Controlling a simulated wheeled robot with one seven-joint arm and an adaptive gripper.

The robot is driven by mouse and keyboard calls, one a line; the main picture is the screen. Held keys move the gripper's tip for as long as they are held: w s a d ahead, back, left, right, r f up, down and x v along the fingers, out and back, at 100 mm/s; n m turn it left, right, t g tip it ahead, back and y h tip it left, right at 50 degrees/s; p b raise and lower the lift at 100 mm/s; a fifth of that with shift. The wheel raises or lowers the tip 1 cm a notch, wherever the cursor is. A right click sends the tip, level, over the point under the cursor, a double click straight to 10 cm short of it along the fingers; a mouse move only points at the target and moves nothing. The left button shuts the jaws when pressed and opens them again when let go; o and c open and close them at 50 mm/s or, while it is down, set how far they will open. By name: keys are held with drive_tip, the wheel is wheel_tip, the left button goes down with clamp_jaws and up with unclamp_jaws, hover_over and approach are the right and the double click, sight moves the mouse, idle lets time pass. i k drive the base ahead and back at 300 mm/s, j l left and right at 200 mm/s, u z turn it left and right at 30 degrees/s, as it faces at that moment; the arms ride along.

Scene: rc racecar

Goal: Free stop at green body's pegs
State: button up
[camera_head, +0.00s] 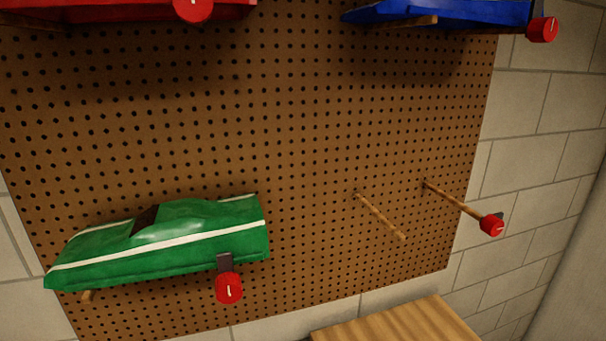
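A green car body (170,243) with a white stripe rests on pegs at the lower left of the pegboard. A red stop (229,288) with a white mark and a dark clip sits at the body's lower right, in front of it. The end of a wooden peg (87,296) shows under the body's left end, with no red stop visible on it. The peg behind the stop is mostly hidden. My gripper is not in view.
The brown pegboard (300,130) hangs on a pale block wall (550,150). Two empty-looking pegs stick out at right, a bare one (380,216) and one with a red stop (492,225). Red (120,12) and blue (450,14) bodies hang above. A wooden surface (400,325) lies below.

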sight(229, 287)
drive_tip(key=u, duration=1.35)
